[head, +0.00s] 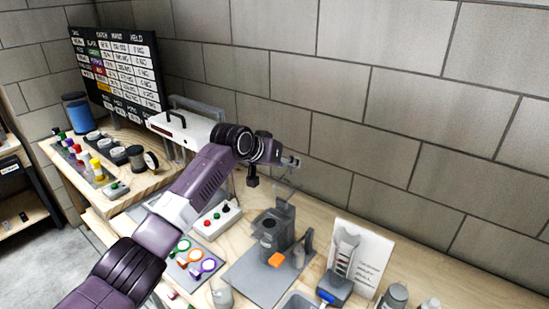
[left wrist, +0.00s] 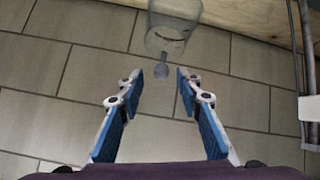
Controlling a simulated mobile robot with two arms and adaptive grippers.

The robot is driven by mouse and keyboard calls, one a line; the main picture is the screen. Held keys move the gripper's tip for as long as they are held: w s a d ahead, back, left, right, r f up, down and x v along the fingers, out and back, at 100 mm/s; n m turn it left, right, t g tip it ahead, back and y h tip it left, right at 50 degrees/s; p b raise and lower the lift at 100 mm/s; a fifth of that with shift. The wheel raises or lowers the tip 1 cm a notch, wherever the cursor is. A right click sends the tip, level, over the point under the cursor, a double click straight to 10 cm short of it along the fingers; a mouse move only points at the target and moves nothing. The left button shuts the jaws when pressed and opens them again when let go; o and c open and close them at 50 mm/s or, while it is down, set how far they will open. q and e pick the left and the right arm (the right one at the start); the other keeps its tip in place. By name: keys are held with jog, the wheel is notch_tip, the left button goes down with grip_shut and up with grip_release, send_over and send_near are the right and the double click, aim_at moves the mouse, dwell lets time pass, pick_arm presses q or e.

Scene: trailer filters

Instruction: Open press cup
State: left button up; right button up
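The dark grey press (head: 285,222) stands on a grey mat (head: 245,277) on the workbench, with an orange piece at its front. A faint clear shape shows just above it, too thin to make out well. In the left wrist view a clear cup (left wrist: 174,28) with a small grey knob (left wrist: 162,70) is seen beyond my fingertips. My left gripper (left wrist: 169,74) is open, its blue-padded fingers apart on either side of the knob's line, with no visible contact. In the head view my left gripper (head: 286,161) is above and behind the press. My right gripper is out of view.
A white board with a grey tool (head: 345,250), a blue-tipped grey item (head: 335,288) and bottles stand right of the press. Coloured rings (head: 195,258) and a button box (head: 217,219) are to the left. A block wall stands close behind the bench.

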pick_arm(q)
jog(key=v, duration=0.8)
jog(key=shift+d+f, duration=0.1)
jog(key=shift+d, duration=0.05)
